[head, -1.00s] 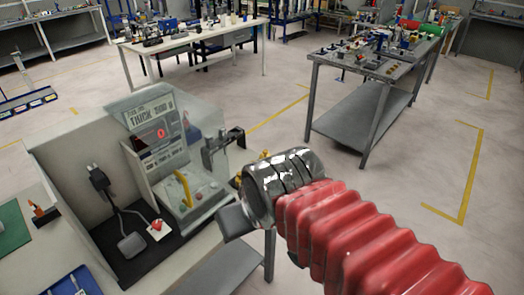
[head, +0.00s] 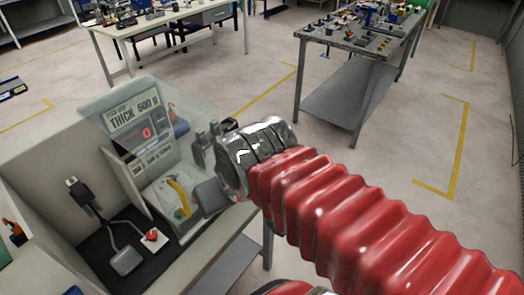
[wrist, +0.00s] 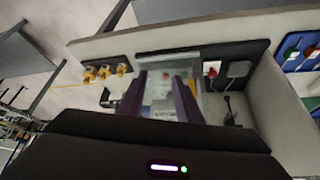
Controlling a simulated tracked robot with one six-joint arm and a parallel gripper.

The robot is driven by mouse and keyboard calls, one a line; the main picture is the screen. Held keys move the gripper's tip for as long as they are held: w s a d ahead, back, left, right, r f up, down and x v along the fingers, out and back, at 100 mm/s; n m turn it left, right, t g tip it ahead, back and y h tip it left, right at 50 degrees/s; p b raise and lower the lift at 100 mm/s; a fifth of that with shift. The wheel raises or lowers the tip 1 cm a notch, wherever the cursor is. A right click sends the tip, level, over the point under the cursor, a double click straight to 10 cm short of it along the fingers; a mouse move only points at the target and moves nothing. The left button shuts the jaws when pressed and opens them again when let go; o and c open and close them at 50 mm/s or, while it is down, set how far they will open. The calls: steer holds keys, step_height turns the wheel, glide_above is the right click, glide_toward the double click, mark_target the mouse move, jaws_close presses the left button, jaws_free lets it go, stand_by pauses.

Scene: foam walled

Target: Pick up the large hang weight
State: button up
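Three small brass-yellow pieces, which look like the hang weights, stand in a row on a dark strip in the wrist view: a left weight (wrist: 90,73), a middle weight (wrist: 104,71) and a right weight (wrist: 121,68). I cannot tell for sure which is the large one. My gripper (wrist: 160,82) has its two purple fingers apart, with nothing held between them; the clear-cased machine shows beyond. The weights are to the left of the fingers, apart from them. In the head view my arm's end covers the place where the weights stand.
The clear-cased machine (head: 148,135) with a red digit and yellow handle stands in the walled bench (head: 45,170). A black cable device (head: 82,195) hangs on its left wall. A grey metal table (head: 345,105) stands behind. Open floor lies to the right.

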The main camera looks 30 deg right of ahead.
steer(key=o, duration=0.3)
steer(key=shift+d+f, duration=0.1)
steer(key=shift+d, duration=0.1)
steer(key=shift+o, duration=0.2)
steer(key=d+f+m+g, duration=0.2)
steer(key=d+f+m, duration=0.4)
steer(key=d+f, duration=0.1)
steer(key=shift+g+y, duration=0.3)
steer(key=w+d+f+m+y, duration=0.1)
steer(key=d+f+m+y, duration=0.4)
steer(key=m, duration=0.4)
steer(key=w+d+m+t+h, duration=0.1)
steer(key=w+d+m+t, duration=0.3)
steer(key=d+m, duration=0.3)
steer(key=w+d+m+t+h, duration=0.2)
steer(key=w+d+m+t, duration=0.2)
steer(key=m, duration=0.8)
steer(key=d+f+t, duration=0.1)
steer(key=d+t, duration=0.1)
steer(key=d, duration=0.2)
steer(key=shift+w, duration=0.2)
steer(key=shift+w, duration=0.15)
steer(key=shift+x, duration=4.15)
steer(key=shift+w+d, duration=0.1)
